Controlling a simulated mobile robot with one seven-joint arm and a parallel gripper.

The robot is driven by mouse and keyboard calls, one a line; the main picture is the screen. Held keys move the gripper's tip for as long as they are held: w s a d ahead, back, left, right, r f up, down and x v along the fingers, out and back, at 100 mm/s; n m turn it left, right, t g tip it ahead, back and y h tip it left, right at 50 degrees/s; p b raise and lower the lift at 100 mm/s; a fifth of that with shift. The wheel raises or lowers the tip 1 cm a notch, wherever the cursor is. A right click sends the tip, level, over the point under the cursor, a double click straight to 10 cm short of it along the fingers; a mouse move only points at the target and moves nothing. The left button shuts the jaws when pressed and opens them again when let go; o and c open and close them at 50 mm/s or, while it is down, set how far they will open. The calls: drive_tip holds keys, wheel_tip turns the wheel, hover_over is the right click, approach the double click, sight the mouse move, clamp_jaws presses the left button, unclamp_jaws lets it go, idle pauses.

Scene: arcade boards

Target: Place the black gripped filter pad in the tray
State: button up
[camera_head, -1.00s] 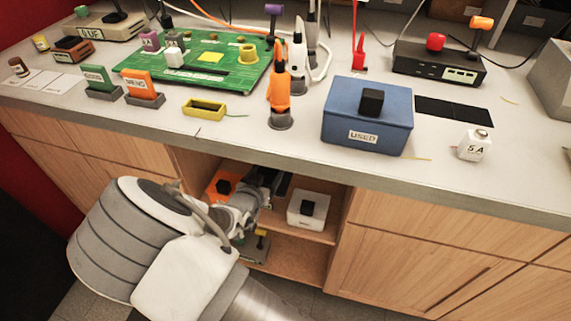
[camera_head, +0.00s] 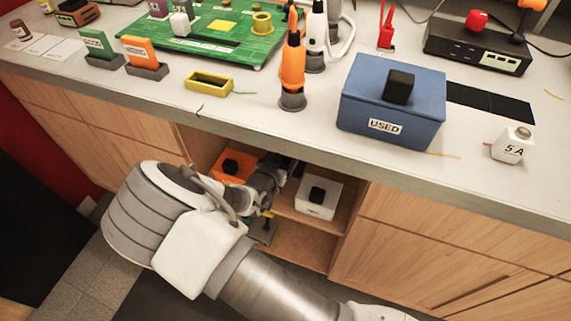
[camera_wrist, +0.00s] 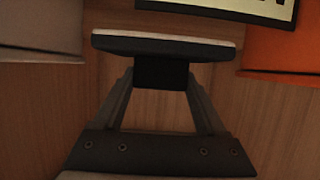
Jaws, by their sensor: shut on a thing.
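In the wrist view my gripper (camera_wrist: 160,78) is shut on the black grip block of the filter pad (camera_wrist: 165,47). The pad is a wide, flat dark plate with a pale far edge. In the head view my gripper is inside the open cabinet bay, between the orange box and the white box, and the pad cannot be made out clearly. No tray can be identified for certain. A dark-framed pale yellow panel with black print (camera_wrist: 270,10), cut off by the picture edge, lies beyond the pad.
The orange box (camera_head: 238,167) and white box (camera_head: 318,197), each with a black knob, flank my gripper on the wooden shelf. The countertop (camera_head: 250,120) overhangs the bay. A blue box marked USED (camera_head: 420,110) stands on the counter.

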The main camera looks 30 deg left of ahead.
sight(285, 162)
drive_tip(key=shift+f+b, duration=0.65)
drive_tip(key=shift+f, duration=1.15)
drive_tip(key=shift+f, duration=0.1)
drive_tip(key=shift+f, duration=0.15)
drive_tip(key=o, duration=1.4)
drive_tip(key=shift+o, duration=0.2)
